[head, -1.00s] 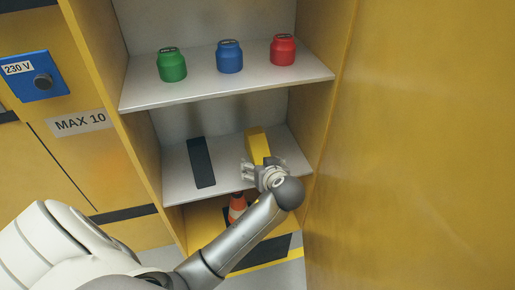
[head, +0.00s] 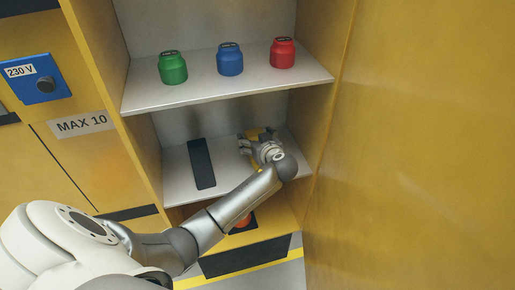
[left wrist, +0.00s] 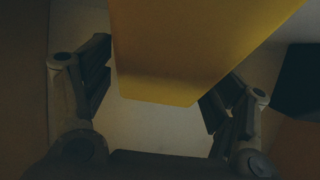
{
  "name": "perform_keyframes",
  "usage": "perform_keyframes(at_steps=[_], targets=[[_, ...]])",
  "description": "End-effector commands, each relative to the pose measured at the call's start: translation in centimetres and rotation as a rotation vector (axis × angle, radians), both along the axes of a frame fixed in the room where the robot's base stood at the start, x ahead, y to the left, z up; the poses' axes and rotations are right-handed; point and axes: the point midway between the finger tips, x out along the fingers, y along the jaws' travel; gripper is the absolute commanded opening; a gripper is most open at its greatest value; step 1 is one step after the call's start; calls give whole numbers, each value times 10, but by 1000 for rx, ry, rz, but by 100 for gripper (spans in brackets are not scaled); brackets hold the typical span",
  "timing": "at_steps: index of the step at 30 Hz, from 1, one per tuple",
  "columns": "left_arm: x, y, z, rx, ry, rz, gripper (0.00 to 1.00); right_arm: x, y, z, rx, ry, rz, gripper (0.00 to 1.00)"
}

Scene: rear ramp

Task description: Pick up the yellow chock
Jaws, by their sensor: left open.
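The yellow chock (head: 268,133) lies on the middle shelf of the cabinet, mostly hidden behind my left gripper in the head view. My left gripper (head: 256,142) is over its near end. In the left wrist view the chock (left wrist: 185,55) fills the upper middle, its near end between the two fingers of my open left gripper (left wrist: 157,92). The right finger's tip is close to the chock's edge; I cannot tell whether it touches. A gap shows between the left finger and the chock. My right gripper is out of view.
A black block (head: 201,163) lies left of the chock on the same shelf (head: 178,180). The upper shelf (head: 140,95) holds green (head: 173,68), blue (head: 230,59) and red (head: 283,53) canisters. The cabinet's right wall (head: 314,120) is close to my gripper.

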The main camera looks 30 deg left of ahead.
Motion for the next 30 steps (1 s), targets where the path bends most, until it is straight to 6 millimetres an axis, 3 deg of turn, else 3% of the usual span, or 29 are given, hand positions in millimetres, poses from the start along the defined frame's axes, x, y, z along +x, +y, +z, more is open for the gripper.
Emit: perform_keyframes(at_steps=[6,14,27,30], targets=[[11,14,-7,1,0,-1,79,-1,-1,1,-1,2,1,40],[12,15,-8,0,0,-1,77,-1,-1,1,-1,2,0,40],[12,15,-8,-1,0,-1,21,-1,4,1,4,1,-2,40],[12,15,-6,1,-4,-1,12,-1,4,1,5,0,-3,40]])
